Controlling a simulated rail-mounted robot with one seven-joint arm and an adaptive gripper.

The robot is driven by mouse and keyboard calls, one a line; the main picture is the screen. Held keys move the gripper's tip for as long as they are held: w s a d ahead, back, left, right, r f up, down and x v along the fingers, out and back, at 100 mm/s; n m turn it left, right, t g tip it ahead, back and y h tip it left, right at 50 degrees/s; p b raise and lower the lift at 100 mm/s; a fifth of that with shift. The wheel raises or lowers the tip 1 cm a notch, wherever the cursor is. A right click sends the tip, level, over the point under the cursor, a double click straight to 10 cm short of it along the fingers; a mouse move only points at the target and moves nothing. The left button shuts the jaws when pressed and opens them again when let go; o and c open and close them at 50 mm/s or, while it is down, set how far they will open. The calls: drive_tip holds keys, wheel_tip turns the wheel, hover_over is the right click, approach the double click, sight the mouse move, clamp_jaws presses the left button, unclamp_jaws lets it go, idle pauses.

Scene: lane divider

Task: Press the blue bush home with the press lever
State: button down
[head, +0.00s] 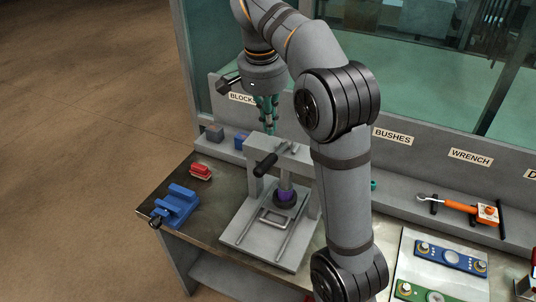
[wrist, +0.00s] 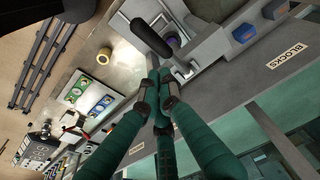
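The grey press (head: 268,240) stands on the bench with its black-handled lever (head: 265,163) reaching forward from the top of the frame. A purple-blue bush (head: 287,196) sits in a dark holder under the press ram; whether the ram touches it, I cannot tell. My gripper (head: 266,122), with teal fingers, is behind and above the lever and points down. In the wrist view the fingertips (wrist: 158,88) come together with nothing seen between them. The black lever handle (wrist: 152,37) is just beyond the fingertips there, seemingly apart from them.
A blue vise (head: 177,205) and a red item (head: 201,171) are left of the press. Grey (head: 214,132) and blue (head: 241,140) blocks are on the rear shelf. An orange wrench (head: 460,207) and a board with coloured plates (head: 450,257) are right. My arm hides part of the bench.

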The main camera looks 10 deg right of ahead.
hover_over(266, 159)
drive_tip(key=f, duration=0.3)
drive_tip(key=f+b, duration=0.1)
drive_tip(key=shift+w+a+f, duration=0.25)
drive_tip(key=shift+f, duration=0.05)
drive_tip(key=shift+s+d+f, duration=0.1)
drive_tip(key=shift+s+f, duration=0.1)
drive_tip(key=shift+f, duration=0.35)
drive_tip(key=shift+s+d+f, duration=0.1)
drive_tip(key=shift+s+f, duration=0.05)
drive_tip(key=shift+f, duration=0.4)
drive_tip(key=shift+s+f, duration=0.2)
drive_tip(key=shift+f, duration=0.05)
drive_tip(key=shift+a+f, duration=0.1)
drive_tip(key=shift+f, duration=0.2)
drive_tip(key=shift+w+a+f, duration=0.15)
drive_tip(key=shift+a+f, duration=0.1)
drive_tip(key=shift+d, duration=0.1)
drive_tip(key=shift+r, duration=0.1)
